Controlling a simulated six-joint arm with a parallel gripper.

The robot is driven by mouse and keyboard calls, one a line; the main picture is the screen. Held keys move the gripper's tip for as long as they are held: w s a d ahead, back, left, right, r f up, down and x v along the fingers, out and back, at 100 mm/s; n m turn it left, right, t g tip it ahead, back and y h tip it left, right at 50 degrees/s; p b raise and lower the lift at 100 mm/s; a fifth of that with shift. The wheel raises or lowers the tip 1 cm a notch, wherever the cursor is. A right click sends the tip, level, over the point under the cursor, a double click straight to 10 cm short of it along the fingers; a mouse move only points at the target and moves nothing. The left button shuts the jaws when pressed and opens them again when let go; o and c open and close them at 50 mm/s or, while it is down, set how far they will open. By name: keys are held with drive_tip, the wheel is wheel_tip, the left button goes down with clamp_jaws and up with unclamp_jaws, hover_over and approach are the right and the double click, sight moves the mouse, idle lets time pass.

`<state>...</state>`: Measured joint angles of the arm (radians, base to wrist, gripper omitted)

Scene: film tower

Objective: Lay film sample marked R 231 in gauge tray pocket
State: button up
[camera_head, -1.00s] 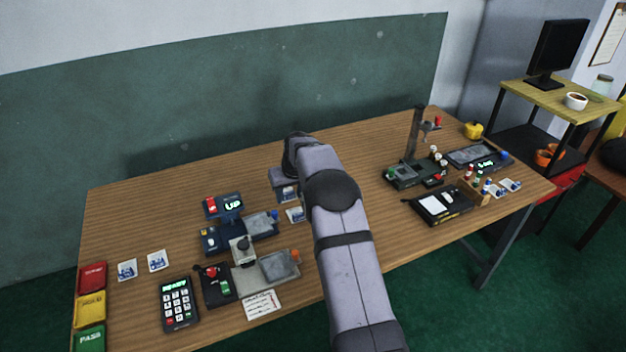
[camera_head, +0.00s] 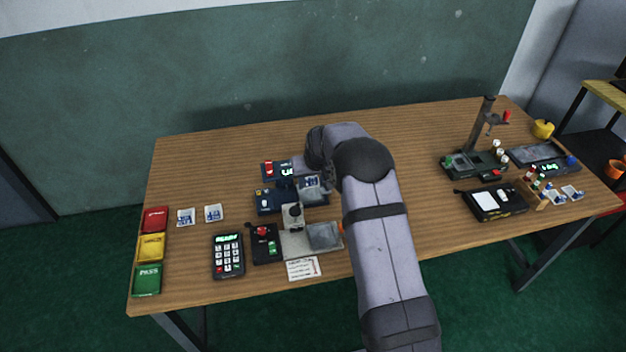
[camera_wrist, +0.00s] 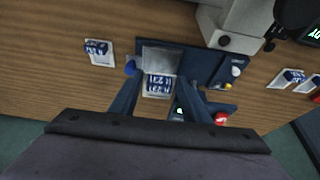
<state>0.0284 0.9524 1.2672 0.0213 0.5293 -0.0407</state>
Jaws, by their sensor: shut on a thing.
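A white film sample with blue print reading R 231 (camera_wrist: 158,86) is between the fingers of my gripper (camera_wrist: 160,103), which is shut on it. In the head view the held sample (camera_head: 309,182) shows beside my wrist. It is over the grey tray pocket (camera_wrist: 162,58) of the dark blue gauge (camera_wrist: 205,62); the sample covers part of the pocket. I cannot tell whether it touches the pocket floor. In the head view the gauge (camera_head: 268,204) stands left of my arm, with its tray partly hidden.
Another sample (camera_wrist: 98,52) lies on the bare wood beside the gauge. A grey instrument (camera_head: 293,216) with a plate stands close in front. Two samples (camera_head: 186,217) lie at the left near a keypad (camera_head: 228,255).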

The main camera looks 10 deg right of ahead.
drive_tip(key=shift+f+b, duration=1.45)
drive_tip(key=shift+f, duration=1)
drive_tip(key=shift+f+b, duration=0.3)
drive_tip(key=o, duration=1.7)
drive_tip(key=shift+c, duration=0.2)
drive_tip(key=shift+r+p, duration=2.15)
drive_tip(key=shift+r, duration=1.4)
